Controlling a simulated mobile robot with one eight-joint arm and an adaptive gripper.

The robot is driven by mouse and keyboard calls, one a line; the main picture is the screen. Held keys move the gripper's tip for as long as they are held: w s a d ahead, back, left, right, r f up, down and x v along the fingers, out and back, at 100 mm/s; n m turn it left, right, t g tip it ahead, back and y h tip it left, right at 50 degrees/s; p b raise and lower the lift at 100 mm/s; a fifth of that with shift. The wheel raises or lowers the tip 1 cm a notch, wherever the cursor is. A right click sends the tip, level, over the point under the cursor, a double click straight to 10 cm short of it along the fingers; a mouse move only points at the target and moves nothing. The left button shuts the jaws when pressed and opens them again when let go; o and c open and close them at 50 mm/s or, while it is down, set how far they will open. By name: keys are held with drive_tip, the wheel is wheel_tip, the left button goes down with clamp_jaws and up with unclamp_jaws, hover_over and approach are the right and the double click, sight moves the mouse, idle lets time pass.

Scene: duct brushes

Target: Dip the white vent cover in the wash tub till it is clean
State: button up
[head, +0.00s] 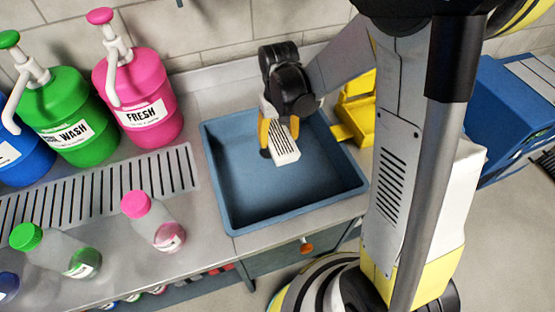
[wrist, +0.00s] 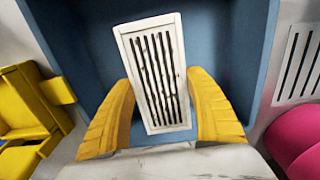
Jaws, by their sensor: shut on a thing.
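The white vent cover (head: 285,146) is a small slotted rectangle, held over the blue wash tub (head: 215,183). In the wrist view the vent cover (wrist: 122,35) shows dark brownish marks in and between its slots. My gripper (head: 272,136) is shut on the vent cover, with one yellow finger on each side of it; in the wrist view both yellow fingers (wrist: 160,112) press near its lower half. The tub (wrist: 222,60) lies behind the cover. I see no clear water surface in the tub. How high the cover is above the tub floor is hard to tell.
Pink (head: 140,100) and green (head: 65,115) pump jugs stand at the back left. Small pink-capped (head: 152,220) and green-capped (head: 55,250) bottles stand in front of a slotted drain (head: 110,193). A yellow holder (head: 357,105) sits right of the tub. A blue bin (head: 510,105) is farther right.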

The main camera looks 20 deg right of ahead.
drive_tip(key=shift+f, duration=0.15)
drive_tip(key=f+b, duration=0.4)
drive_tip(key=f, duration=0.1)
drive_tip(key=f+b, duration=0.4)
drive_tip(key=f, duration=0.1)
drive_tip(key=f+b, duration=0.5)
drive_tip(key=f, duration=0.1)
drive_tip(key=shift+w, duration=0.3)
idle(1.9)
wheel_tip(320, 180, up, 15)
drive_tip(key=p, duration=1.1)
drive_tip(key=shift+r, duration=0.2)
idle(2.0)
